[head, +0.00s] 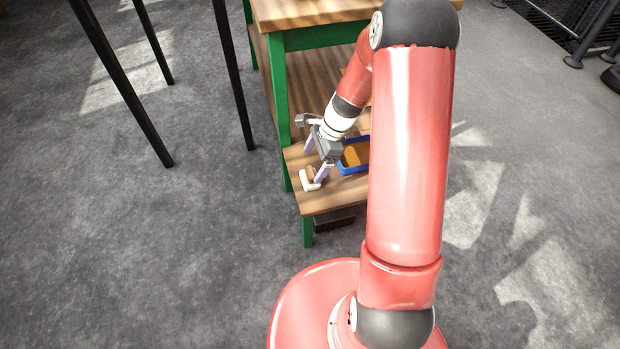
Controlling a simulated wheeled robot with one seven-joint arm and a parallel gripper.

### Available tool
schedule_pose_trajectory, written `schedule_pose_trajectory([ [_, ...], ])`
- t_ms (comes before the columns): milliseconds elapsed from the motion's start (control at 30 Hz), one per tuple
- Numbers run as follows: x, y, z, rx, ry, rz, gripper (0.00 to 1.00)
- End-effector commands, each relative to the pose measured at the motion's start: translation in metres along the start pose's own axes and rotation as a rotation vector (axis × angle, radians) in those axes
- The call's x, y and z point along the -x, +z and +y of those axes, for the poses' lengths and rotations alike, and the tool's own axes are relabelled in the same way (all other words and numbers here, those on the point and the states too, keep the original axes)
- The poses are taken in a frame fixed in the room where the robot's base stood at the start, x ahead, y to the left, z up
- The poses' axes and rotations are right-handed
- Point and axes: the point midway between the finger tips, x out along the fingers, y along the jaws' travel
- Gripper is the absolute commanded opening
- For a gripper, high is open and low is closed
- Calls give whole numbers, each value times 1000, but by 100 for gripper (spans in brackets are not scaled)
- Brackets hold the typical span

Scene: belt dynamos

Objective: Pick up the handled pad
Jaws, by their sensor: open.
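The handled pad (309,183) is a small piece with a white base and a tan-brown upper part. It lies on the low wooden shelf (335,196) near the shelf's left front corner. My gripper (315,164) is open, with its two purple fingers pointing down over the shelf. One finger is close to the pad's right side and overlaps it in the view. The other finger is above and behind the pad. I cannot tell whether either finger touches it.
A blue-rimmed tray (353,168) with an orange-brown inside sits on the shelf right of the pad, partly hidden by my arm. A green table leg (281,110) rises behind the shelf. Thin black legs (232,75) stand to the left. Grey floor on the left is open.

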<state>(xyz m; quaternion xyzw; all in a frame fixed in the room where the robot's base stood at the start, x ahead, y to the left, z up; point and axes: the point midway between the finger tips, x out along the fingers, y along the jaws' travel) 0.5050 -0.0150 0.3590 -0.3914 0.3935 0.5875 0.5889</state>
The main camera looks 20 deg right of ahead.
Motion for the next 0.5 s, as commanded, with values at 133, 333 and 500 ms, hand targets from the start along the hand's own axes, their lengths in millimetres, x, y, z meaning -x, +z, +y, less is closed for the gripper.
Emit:
schedule_pose_trajectory([
  [133, -20, -3, 5, -1, 3, -1, 89],
  [333, -48, -5, 8, 2, 2, 0, 89],
  [500, -55, -5, 8, 3, 1, 1, 89],
])
